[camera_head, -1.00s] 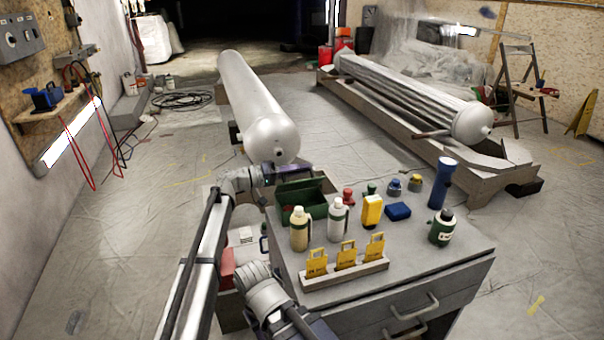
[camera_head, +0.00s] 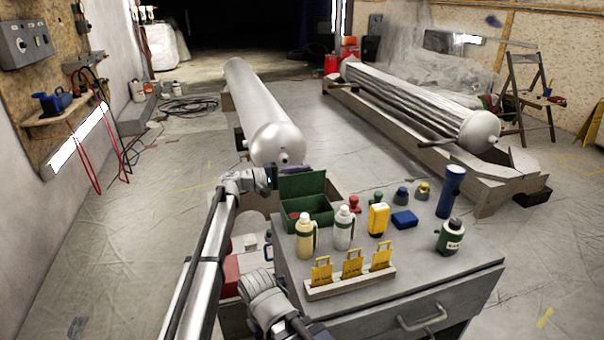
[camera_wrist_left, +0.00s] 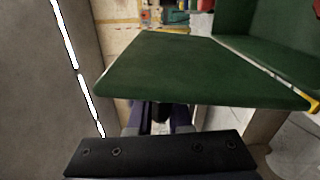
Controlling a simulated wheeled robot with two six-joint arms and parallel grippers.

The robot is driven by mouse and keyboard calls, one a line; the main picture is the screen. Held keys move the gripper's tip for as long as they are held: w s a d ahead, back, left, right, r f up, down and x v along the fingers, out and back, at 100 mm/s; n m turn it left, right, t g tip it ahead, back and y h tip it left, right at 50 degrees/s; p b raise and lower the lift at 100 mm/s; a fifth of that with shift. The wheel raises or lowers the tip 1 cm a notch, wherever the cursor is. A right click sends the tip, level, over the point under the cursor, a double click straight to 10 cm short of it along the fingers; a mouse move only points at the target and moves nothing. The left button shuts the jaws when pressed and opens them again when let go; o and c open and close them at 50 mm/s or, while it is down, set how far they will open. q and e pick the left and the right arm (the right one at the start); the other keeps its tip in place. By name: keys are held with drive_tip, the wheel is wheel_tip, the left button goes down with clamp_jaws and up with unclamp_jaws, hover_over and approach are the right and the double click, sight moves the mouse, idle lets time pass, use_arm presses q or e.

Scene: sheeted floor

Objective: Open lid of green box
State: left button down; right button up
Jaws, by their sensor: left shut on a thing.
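The green box (camera_head: 306,222) stands on the grey cabinet top at its far left corner. Its lid (camera_head: 303,185) is raised, roughly upright at the back of the box, and the dark inside shows. My left gripper (camera_head: 273,177) is at the lid's left edge and is shut on the lid. In the left wrist view the green lid (camera_wrist_left: 195,70) spreads as a flat panel beyond the gripper (camera_wrist_left: 160,115); the lid hides the fingertips. My right gripper is not in view.
Close to the box stand a cream bottle (camera_head: 305,236), a white bottle (camera_head: 343,228) and a yellow container (camera_head: 378,219). Yellow tags in a holder (camera_head: 350,284) sit at the front. A blue flashlight (camera_head: 451,192) stands at right. A large grey tank (camera_head: 277,144) lies behind.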

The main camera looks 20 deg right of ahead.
use_arm(q)
drive_tip(key=shift+s, duration=0.1)
idle(0.3)
drive_tip(key=c, duration=0.8)
unclamp_jaws()
drive_tip(key=shift+c, duration=0.2)
drive_tip(key=shift+a, duration=0.1)
drive_tip(key=a, duration=0.7)
drive_tip(key=shift+a, duration=0.35)
drive_tip(key=shift+a, duration=0.1)
